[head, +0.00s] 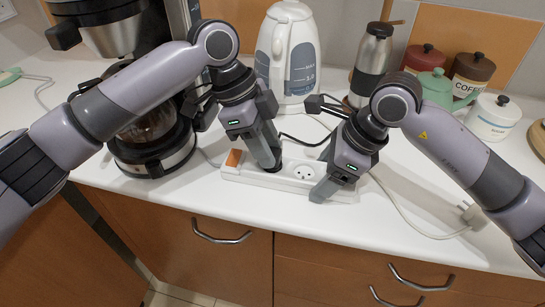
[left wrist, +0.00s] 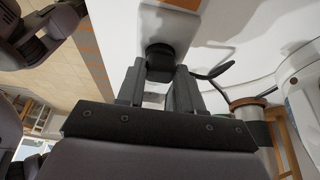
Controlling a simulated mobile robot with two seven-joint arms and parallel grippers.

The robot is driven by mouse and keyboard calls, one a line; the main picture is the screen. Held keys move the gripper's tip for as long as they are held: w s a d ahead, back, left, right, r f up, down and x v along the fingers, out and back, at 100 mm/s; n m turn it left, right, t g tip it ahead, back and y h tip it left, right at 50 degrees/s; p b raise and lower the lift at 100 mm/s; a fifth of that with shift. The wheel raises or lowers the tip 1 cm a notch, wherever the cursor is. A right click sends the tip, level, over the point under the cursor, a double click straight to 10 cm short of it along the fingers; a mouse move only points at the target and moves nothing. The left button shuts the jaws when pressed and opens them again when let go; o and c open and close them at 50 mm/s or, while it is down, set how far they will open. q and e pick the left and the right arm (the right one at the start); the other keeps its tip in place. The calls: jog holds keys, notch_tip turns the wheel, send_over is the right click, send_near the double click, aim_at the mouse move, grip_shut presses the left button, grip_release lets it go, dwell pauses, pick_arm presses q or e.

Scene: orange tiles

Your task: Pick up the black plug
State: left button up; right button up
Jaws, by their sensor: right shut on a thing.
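The white power strip (head: 250,178) lies on the counter near its front edge, with an orange switch (head: 234,158) at its left end and a free socket (head: 303,172). The black plug (left wrist: 160,60) sits at the strip in the left wrist view, with a black cord running off to the right. My left gripper (head: 271,164) points down at the plug; its fingers stand apart on either side of it. In the head view the gripper mostly hides the plug. My right gripper (head: 325,192) is shut on the strip near its right end.
A coffee maker (head: 155,165) stands at the left, and a white kettle (head: 289,50) behind the strip. A steel flask (head: 372,60), canisters (head: 472,72) and a white jar (head: 493,117) stand at the back right. A white plug (head: 472,212) lies on the right counter.

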pick_arm(q)
grip_shut()
jog(key=shift+r, duration=0.1)
notch_tip(320, 180, up, 16)
dwell(1.3)
